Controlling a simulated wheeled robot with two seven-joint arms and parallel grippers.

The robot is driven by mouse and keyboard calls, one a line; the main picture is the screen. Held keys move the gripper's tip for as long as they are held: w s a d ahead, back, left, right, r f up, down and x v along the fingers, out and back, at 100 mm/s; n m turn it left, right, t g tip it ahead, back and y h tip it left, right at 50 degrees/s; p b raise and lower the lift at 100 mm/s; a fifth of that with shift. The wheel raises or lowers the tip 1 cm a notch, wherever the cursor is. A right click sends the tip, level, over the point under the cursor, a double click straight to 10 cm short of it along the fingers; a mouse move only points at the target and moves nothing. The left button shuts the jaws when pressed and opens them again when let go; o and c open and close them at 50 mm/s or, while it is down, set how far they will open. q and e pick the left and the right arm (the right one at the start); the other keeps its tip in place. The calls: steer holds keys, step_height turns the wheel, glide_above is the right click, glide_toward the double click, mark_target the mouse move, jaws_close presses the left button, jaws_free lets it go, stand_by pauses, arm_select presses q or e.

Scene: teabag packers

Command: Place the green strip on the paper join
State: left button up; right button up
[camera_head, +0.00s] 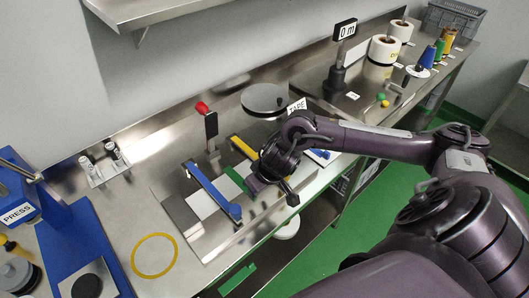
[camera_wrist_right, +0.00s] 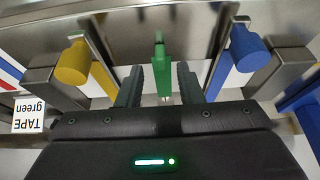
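The green strip (camera_head: 236,178) lies between a blue bar (camera_head: 211,190) and a yellow bar (camera_head: 242,147) on the steel bench. White paper (camera_head: 203,204) shows beside the blue bar; the join itself cannot be made out. My right gripper (camera_head: 252,184) is at the near end of the green piece. In the right wrist view, a green piece (camera_wrist_right: 161,72) stands between the fingertips of my right gripper (camera_wrist_right: 160,78), with a gap on each side. The fingers are apart. My left gripper is not in view.
A yellow knob (camera_wrist_right: 73,63) and a blue knob (camera_wrist_right: 248,48) flank my right fingers. A blue press (camera_head: 40,212) and a yellow ring (camera_head: 154,255) are at the left. A round steel plate (camera_head: 264,97) and paper rolls (camera_head: 384,48) stand farther back.

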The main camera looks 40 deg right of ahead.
steer(key=v, duration=0.8)
stand_by(0.4)
